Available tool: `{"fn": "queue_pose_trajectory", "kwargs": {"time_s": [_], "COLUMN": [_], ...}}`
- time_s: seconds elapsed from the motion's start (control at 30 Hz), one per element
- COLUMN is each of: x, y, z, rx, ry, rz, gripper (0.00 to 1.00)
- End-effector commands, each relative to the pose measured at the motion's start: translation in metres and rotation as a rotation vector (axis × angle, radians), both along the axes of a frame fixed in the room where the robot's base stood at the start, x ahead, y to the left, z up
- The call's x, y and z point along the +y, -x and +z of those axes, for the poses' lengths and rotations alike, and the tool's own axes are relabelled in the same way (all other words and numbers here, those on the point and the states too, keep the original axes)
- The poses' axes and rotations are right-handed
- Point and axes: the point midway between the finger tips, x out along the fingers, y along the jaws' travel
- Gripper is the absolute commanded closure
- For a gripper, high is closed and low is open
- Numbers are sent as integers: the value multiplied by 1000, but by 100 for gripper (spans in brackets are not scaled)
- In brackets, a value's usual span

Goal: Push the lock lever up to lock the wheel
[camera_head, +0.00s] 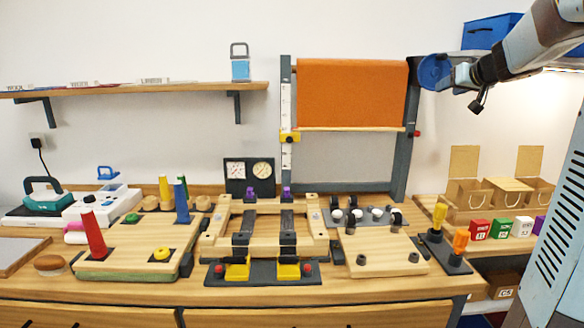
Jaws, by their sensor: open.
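A blue wheel (434,73) sits at the top right of an upright grey frame that carries a roll of orange fabric (352,92). A small red knob (417,133), which looks like the tip of the lock lever, sticks out from the right post below the wheel; its exact position is too small to tell. My gripper (457,76) reaches in from the upper right and is open. Its tips overlap or lie right beside the wheel's right side, above and right of the red knob. I cannot tell whether it touches the wheel.
A wooden counter (150,290) below holds wooden fixtures, coloured pegs and a gauge box (249,176). A screwdriver stand (449,258) and cardboard boxes (467,200) stand at the right. A wall shelf (140,93) is at the left.

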Motion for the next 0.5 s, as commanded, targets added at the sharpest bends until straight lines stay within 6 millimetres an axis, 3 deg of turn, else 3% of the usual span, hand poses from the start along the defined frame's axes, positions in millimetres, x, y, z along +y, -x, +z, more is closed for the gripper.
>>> {"fn": "queue_pose_trajectory", "kwargs": {"time_s": [0.1,0.23,0.37,0.5], "x": [7,11,16,27], "y": [20,47,80,121], "z": [23,34,29,8], "rx": [-118,-183,-178,-101], "ry": [18,41,63,82], "rz": [-73,-178,-282,-369], "gripper": [53,53,53,53]}}
